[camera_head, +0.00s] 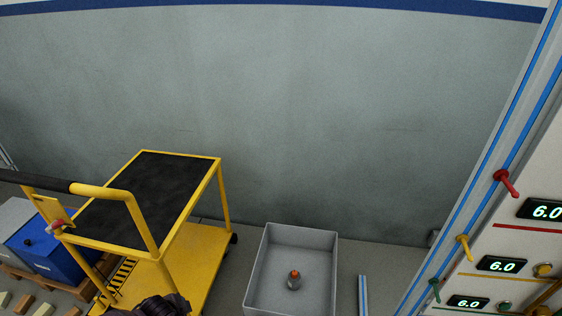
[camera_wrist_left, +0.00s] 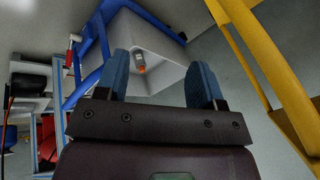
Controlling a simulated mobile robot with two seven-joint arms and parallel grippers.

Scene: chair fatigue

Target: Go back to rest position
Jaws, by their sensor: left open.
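My left gripper (camera_wrist_left: 161,80) shows in the left wrist view with its two blue fingers spread apart and nothing between them. Beyond the fingers is a grey bin (camera_wrist_left: 160,45) with a small grey object with an orange end (camera_wrist_left: 140,65) in it. In the head view the bin (camera_head: 255,285) stands on the floor with the orange-topped object (camera_head: 294,281) inside. A dark part at the bottom edge of the head view, in front of the cart, seems to be my left arm; its fingers are hidden there. My right gripper is in neither view.
A yellow cart (camera_head: 182,165) with a black top stands left of the bin. A blue box (camera_head: 55,258) sits on a pallet at far left. A panel with displays (camera_head: 503,264) and coloured pegs (camera_head: 507,183) stands at right. Floor shows between cart and bin.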

